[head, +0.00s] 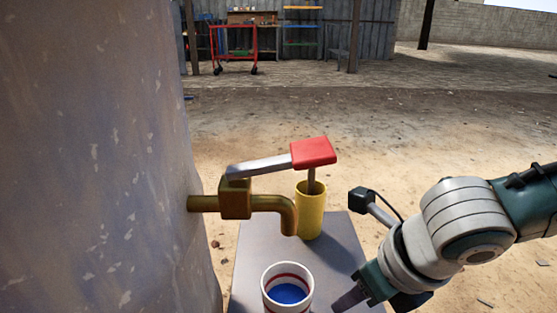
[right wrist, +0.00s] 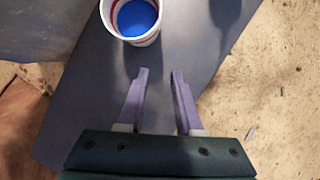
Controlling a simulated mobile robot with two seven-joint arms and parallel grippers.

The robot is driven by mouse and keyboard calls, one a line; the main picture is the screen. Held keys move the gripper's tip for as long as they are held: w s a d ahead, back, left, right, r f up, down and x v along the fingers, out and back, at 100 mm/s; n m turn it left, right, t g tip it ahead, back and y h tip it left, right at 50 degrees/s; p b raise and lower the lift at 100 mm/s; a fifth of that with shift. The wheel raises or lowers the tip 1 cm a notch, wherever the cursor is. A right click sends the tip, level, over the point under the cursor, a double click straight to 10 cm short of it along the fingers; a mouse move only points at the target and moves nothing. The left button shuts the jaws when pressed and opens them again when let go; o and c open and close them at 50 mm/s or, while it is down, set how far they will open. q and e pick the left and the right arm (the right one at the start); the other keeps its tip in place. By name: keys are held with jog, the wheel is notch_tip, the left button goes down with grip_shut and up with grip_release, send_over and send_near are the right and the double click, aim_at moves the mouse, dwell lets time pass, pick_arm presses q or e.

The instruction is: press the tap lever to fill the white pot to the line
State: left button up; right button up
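The brass tap (head: 236,199) sticks out of the big grey tank at the left. Its lever (head: 262,166) has a red pad (head: 313,152) and is raised, tilted up to the right. The white pot (head: 287,306) stands on the grey stand, below and in front of the spout. It has a red band inside, and blue liquid (head: 288,293) lies below that band. The pot also shows in the right wrist view (right wrist: 146,40). My right gripper (head: 338,305) is open and empty, to the right of the pot and apart from it; its two fingers (right wrist: 160,75) are spread. My left gripper is not in view.
A yellow cylinder (head: 310,212) stands on the stand (head: 258,250) behind the spout, under the red pad, with a rod between. The tank (head: 100,150) blocks the left side. A red cart (head: 233,45) is far back. The sandy ground between is open.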

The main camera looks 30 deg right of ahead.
jog(key=s+a+r+m+y+p, duration=0.1)
jog(key=s+a+r+m, duration=0.2)
jog(key=a+m, duration=0.4)
jog(key=s+a+r+m+y, duration=0.1)
jog(key=s+a+r+m, duration=0.1)
jog(key=a+m, duration=0.45)
jog(key=s+d+r+m+h, duration=0.1)
jog(key=s+d+r+m, duration=0.1)
jog(key=m, duration=0.7)
jog(key=s+d+r+m+h, duration=0.1)
jog(key=s+d+r+m, duration=0.1)
jog(key=m, duration=0.8)
jog(key=shift+s+d+g, duration=0.4)
jog(key=shift+s+d, duration=0.5)
jog(key=shift+s, duration=0.3)
jog(key=shift+m, duration=0.25)
notch_tip(320, 180, up, 83)
jog(key=p, duration=8.3)
